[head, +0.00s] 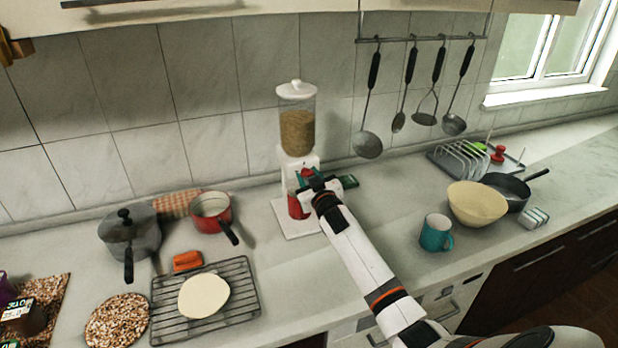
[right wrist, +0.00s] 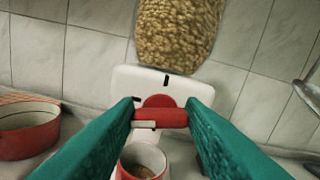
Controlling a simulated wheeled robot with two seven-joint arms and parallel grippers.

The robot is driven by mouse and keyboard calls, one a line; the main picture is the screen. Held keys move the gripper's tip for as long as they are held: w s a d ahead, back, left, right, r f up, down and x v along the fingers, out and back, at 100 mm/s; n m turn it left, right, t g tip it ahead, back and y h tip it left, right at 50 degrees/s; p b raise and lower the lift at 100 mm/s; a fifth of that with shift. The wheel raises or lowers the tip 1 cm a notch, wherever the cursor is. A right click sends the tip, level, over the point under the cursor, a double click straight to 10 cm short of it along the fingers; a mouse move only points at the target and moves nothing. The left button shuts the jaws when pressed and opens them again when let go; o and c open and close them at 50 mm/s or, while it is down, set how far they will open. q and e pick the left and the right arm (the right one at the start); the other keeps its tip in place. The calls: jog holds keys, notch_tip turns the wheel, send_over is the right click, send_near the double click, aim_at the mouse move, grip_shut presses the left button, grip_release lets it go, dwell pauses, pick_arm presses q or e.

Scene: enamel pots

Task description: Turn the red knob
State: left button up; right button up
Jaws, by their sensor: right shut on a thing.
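The red knob (right wrist: 160,118) is a bar on a round red base on the front of a white dispenser (head: 296,95). The dispenser's clear hopper holds tan grain, which also shows in the right wrist view (right wrist: 180,30). My right gripper (head: 308,182) is at the dispenser's front. In the right wrist view its teal fingers (right wrist: 160,114) are shut on the knob's two ends, and the bar lies nearly level. A red cup (head: 297,208) stands under the knob on the dispenser's base; some brownish contents show inside it (right wrist: 143,162). My left gripper is not in view.
Left of the dispenser are a red pan (head: 211,207), a grey pot (head: 130,242) and a wire rack (head: 240,272) with a pale disc. To the right are a teal mug (head: 436,233), a cream bowl (head: 478,204) and a black pan (head: 508,192). Utensils hang behind.

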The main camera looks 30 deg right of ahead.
jog(key=shift+m, duration=1.1)
jog(key=o, duration=1)
jog(key=shift+s, duration=0.1)
jog(key=b+v, duration=0.1)
jog(key=v, duration=1)
jog(key=shift+s+b, duration=0.4)
